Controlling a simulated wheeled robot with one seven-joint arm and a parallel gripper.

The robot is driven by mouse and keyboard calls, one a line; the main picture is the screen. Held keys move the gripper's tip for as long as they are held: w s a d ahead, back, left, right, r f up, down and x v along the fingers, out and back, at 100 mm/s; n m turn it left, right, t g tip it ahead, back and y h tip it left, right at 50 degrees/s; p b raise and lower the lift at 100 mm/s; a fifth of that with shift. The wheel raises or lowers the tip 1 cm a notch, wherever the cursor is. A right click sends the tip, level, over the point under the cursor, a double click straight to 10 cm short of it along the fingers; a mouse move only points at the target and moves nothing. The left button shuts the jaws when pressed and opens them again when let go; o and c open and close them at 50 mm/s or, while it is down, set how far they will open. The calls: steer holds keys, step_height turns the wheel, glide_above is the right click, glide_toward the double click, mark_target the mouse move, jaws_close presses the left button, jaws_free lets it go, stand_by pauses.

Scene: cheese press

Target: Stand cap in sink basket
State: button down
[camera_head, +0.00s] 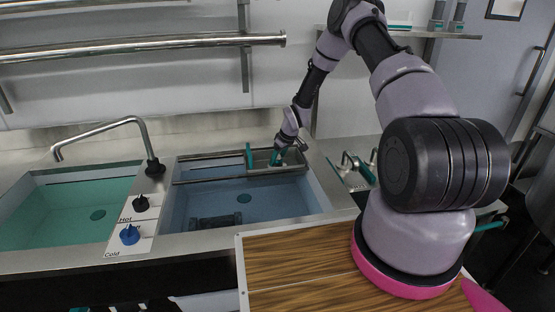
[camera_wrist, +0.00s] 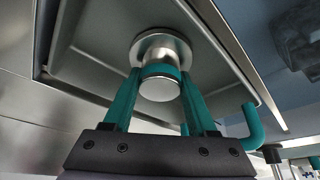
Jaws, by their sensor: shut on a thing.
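The cap (camera_wrist: 160,48) is a round silver metal piece with a wide flange and a narrower stem with a teal band. My gripper (camera_wrist: 160,82) has its two teal fingers shut on the cap's stem, one on each side. The cap is over or inside the sink basket (camera_wrist: 88,57), a shallow grey metal tray; I cannot tell whether it touches the floor. In the head view my gripper (camera_head: 279,157) reaches down into the basket (camera_head: 262,169) at the back of the right sink. The cap is not clearly visible there.
The basket has teal handles, one at its left end (camera_head: 248,157). The right sink (camera_head: 190,205) holds a dark object (camera_head: 216,221). The left sink (camera_head: 70,210), a faucet (camera_head: 120,124) and hot and cold knobs stand left. A wooden board (camera_head: 300,262) lies in front.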

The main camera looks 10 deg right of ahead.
steer(key=shift+f, duration=0.1)
steer(key=shift+c, duration=1)
jaws_free()
steer(key=s+d+r+m+h, duration=0.15)
steer(key=s+r, duration=0.35)
steer(key=r, duration=0.8)
steer(key=s+d+r+m+t, duration=0.1)
steer(key=s+d+r+m, duration=0.3)
steer(key=r, duration=0.8)
steer(key=s+d+r+n+h, duration=0.1)
steer(key=s+r, duration=0.5)
steer(key=r, duration=0.7)
steer(key=s+r+m+t, duration=0.1)
steer(key=s+r, duration=0.3)
steer(key=s, duration=0.4)
steer(key=s+r+m+t+y, duration=0.1)
steer(key=s+r+m, duration=0.3)
steer(key=s, duration=0.4)
steer(key=s+r+m, duration=0.2)
steer(key=s+r, duration=0.3)
steer(key=s, duration=0.4)
steer(key=shift+a+r+t+y, duration=0.25)
steer(key=shift+a+t+y, duration=0.1)
steer(key=shift+a+t, duration=0.1)
